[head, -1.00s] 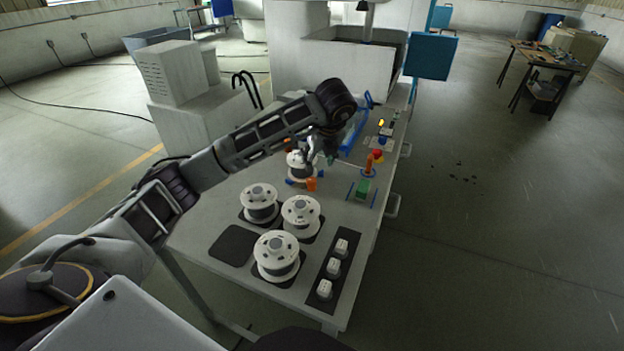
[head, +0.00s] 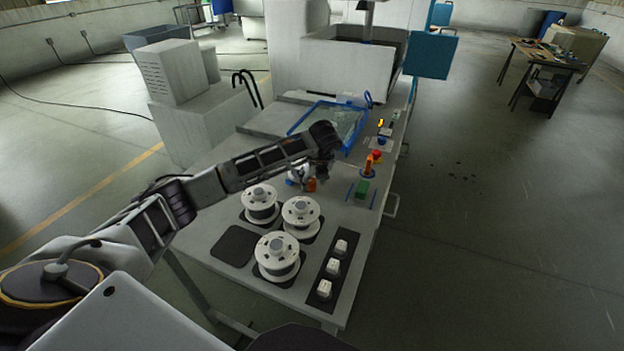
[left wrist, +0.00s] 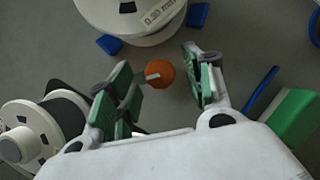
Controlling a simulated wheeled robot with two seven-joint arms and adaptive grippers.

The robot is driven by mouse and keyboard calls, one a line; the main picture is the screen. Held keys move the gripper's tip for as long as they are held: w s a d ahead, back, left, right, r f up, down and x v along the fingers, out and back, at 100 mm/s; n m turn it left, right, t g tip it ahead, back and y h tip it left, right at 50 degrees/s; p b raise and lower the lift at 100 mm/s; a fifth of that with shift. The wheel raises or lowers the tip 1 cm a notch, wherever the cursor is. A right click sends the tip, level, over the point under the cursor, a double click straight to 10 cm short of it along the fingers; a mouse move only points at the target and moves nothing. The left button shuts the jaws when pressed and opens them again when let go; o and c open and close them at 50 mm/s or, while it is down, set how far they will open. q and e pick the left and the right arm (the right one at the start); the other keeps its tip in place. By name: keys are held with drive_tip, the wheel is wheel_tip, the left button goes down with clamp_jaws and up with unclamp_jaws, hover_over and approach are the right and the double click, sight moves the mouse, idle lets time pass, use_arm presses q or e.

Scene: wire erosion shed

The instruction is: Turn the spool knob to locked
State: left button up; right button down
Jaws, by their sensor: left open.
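The orange spool knob (left wrist: 159,74) shows in the left wrist view beside a white spool (left wrist: 135,18) on the table. Its white mark points to the left of that picture. My left gripper (left wrist: 157,64) is open, with one green-padded finger on each side of the knob in the picture. I see no finger touching the knob, and I cannot tell the height between them. In the head view the knob (head: 311,185) shows just below my left gripper (head: 319,174), which hides most of the spool (head: 294,174) there. My right gripper is not in view.
Several white spools (head: 276,253) stand on dark pads in front. A green block (head: 362,190) and an orange post (head: 368,167) with a red button lie to the right. A blue-framed tray (head: 345,116) is behind. A strip with white blocks (head: 333,266) is near the front.

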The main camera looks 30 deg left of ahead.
use_arm(q)
drive_tip(key=shift+w+a+f, duration=0.1)
drive_tip(key=shift+a+f, duration=0.05)
drive_tip(key=shift+f, duration=0.25)
drive_tip(key=c, duration=1)
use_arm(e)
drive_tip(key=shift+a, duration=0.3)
